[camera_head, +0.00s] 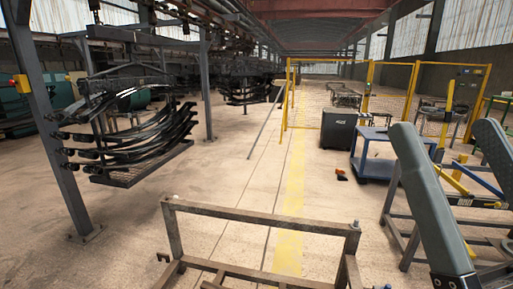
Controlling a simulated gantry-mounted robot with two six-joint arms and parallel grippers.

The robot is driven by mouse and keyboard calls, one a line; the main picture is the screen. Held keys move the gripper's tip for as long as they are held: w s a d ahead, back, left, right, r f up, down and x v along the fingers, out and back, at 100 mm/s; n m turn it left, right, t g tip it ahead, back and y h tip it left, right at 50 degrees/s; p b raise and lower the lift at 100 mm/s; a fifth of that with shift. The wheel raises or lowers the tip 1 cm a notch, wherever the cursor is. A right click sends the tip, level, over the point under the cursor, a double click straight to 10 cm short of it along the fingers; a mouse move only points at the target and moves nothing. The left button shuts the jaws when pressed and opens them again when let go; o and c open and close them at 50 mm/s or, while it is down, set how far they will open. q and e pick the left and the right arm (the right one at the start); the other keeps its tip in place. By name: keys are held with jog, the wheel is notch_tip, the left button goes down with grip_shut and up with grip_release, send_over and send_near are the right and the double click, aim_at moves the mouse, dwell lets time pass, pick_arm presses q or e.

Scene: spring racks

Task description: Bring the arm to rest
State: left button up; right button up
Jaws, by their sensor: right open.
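My right arm comes in at the right side as thick grey-green links. Its lower link slopes down to a dark joint at the bottom edge, towards my right gripper (455,282). That gripper is open and mostly cut off by the picture's edge, with nothing seen held in it. My left arm and left gripper are not in view.
An empty brown metal frame (262,215) stands close in front. A hanging rack (125,170) of dark leaf springs is at the left. A blue cart (376,165), dark cabinet (338,130) and yellow fence (287,95) stand beyond. A small orange item (341,174) lies on open floor.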

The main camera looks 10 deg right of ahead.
notch_tip(320, 180, up, 38)
jog(key=p, duration=3.6)
notch_tip(320, 180, down, 61)
jog(key=b, duration=6)
jog(key=shift+r+y, duration=0.2)
jog(key=shift+y, duration=0.1)
